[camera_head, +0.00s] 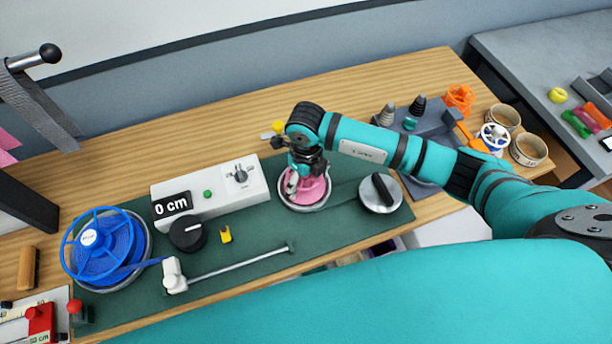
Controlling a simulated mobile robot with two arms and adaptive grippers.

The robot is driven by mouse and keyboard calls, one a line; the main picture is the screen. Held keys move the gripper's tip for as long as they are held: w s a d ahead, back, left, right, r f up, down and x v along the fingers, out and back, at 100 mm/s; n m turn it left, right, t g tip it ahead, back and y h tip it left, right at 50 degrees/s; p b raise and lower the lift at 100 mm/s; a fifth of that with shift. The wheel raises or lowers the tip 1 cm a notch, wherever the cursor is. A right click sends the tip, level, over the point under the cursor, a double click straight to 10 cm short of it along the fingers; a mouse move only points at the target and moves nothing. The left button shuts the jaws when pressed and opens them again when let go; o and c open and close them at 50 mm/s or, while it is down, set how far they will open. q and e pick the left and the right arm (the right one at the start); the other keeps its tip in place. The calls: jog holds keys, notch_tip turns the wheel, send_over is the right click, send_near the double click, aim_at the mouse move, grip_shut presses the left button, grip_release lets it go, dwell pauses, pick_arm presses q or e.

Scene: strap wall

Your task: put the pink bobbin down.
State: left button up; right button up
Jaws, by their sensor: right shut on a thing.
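The pink bobbin (313,190) sits low inside a round, pale-rimmed dish on the green mat (240,255), near the mat's middle. My right gripper (305,172) comes down over it from above and is shut on it. The gripper hides the bobbin's upper part, and I cannot tell whether its underside touches the dish. My left gripper does not show.
A white box reading 0 cm (215,197) stands left of the bobbin. A round plate with a black handle (381,193) lies close on the right. A blue spool (105,250) is at the far left. A thin rod (240,264) lies in front.

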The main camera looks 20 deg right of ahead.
jog(key=o, duration=0.8)
jog(key=shift+f, duration=0.15)
jog(key=shift+o, duration=1.4)
jog(key=shift+r, duration=0.4)
notch_tip(320, 180, up, 10)
jog(key=b, duration=0.4)
jog(key=shift+r, duration=0.25)
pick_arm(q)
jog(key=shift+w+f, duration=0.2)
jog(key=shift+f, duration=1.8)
pick_arm(e)
jog(key=shift+r, duration=0.55)
